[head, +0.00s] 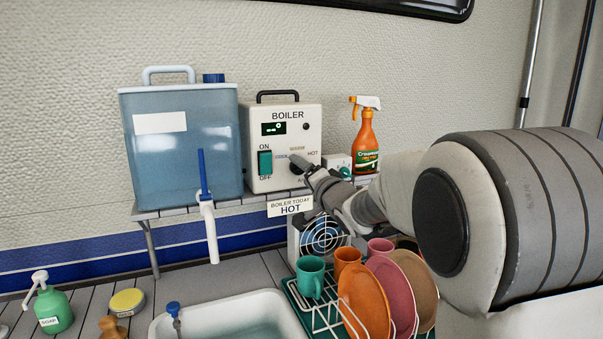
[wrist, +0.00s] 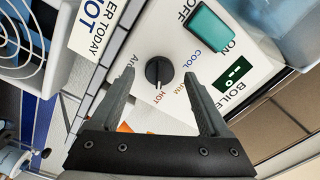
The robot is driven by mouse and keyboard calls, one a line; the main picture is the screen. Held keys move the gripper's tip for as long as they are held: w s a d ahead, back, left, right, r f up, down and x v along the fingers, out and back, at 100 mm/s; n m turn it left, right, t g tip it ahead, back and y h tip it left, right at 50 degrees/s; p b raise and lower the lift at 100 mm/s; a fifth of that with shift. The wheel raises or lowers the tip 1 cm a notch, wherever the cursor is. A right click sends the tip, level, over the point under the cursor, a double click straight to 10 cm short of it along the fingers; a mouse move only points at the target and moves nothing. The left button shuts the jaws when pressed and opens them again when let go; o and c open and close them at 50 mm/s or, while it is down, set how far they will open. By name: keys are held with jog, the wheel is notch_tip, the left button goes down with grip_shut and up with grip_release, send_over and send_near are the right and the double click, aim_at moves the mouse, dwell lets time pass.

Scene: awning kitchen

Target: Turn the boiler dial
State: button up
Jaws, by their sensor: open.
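The white boiler (head: 283,125) stands on a shelf against the wall. Its round dark dial (wrist: 158,72) shows in the wrist view among the labels COOL, WARM and HOT, and a pale mark on it appears to point toward HOT. My gripper (wrist: 160,80) is open, its two fingers on either side of the dial in that view. I cannot tell whether they touch it. In the head view my gripper (head: 303,168) is at the boiler's front and mostly hides the dial. A sign (head: 290,206) below reads BOILER TODAY HOT.
A green ON/OFF switch (head: 265,163) is left of the dial. A blue water tank (head: 180,150) stands left of the boiler, an orange spray bottle (head: 366,140) to the right. Below are a rack with plates (head: 362,305) and cups, and a sink (head: 235,318).

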jog(key=shift+x, duration=0.8)
grip_shut()
